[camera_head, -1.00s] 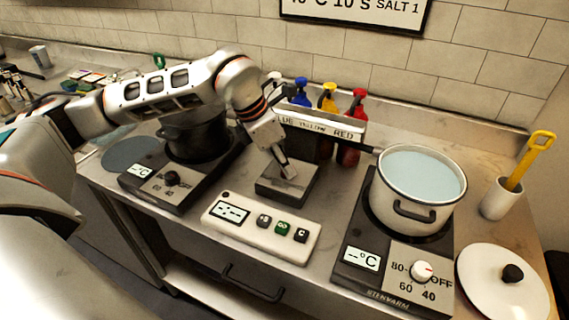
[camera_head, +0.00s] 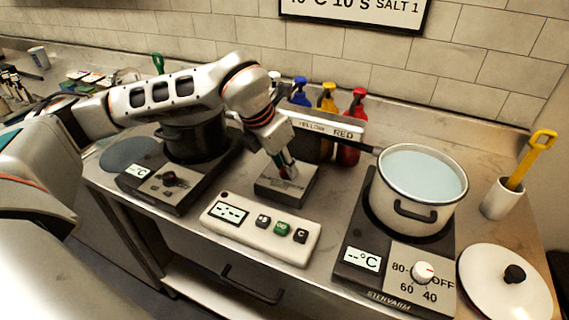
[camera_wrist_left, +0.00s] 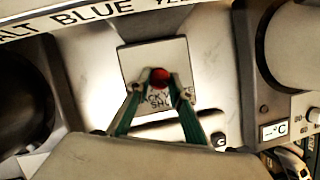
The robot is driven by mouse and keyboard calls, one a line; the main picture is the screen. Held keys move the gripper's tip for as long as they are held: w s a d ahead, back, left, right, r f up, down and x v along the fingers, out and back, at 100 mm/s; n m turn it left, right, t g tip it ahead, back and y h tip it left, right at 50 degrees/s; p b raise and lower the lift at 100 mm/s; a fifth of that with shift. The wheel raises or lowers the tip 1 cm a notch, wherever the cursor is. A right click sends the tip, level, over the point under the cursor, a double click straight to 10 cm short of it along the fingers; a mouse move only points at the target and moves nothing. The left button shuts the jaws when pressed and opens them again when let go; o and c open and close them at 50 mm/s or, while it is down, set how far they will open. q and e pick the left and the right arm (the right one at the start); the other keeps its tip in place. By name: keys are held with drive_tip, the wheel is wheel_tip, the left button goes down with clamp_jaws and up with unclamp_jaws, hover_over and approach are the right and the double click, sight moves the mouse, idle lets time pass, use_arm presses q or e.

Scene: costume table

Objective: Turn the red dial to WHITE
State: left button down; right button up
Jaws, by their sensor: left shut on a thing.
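The red dial (camera_wrist_left: 160,77) sits on a pale square plate (camera_wrist_left: 136,62) in the left wrist view. Lettering on the plate is partly covered, and I cannot read the dial's setting. In the head view, the low grey box (camera_head: 284,194) under my gripper stands behind the white timer panel, and the dial is hidden by the fingers. My left gripper (camera_head: 288,171) points down onto this box. Its green-sided fingers (camera_wrist_left: 158,82) are closed on either side of the dial.
A pot of pale blue liquid (camera_head: 421,180) stands on the right hotplate (camera_head: 352,272). A dark pot (camera_head: 190,140) is on the left one. A white timer panel (camera_head: 245,222) lies in front. Coloured spray bottles (camera_head: 351,150) stand behind a labelled rail (camera_head: 343,133).

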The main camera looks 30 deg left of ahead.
use_arm(q)
drive_tip(key=c, duration=1.8)
unclamp_jaws()
drive_tip(key=shift+r, duration=0.1)
drive_tip(key=v, duration=1.2)
drive_tip(key=shift+a, duration=0.1)
drive_tip(key=shift+s+f, duration=0.15)
drive_tip(key=shift+f, duration=0.05)
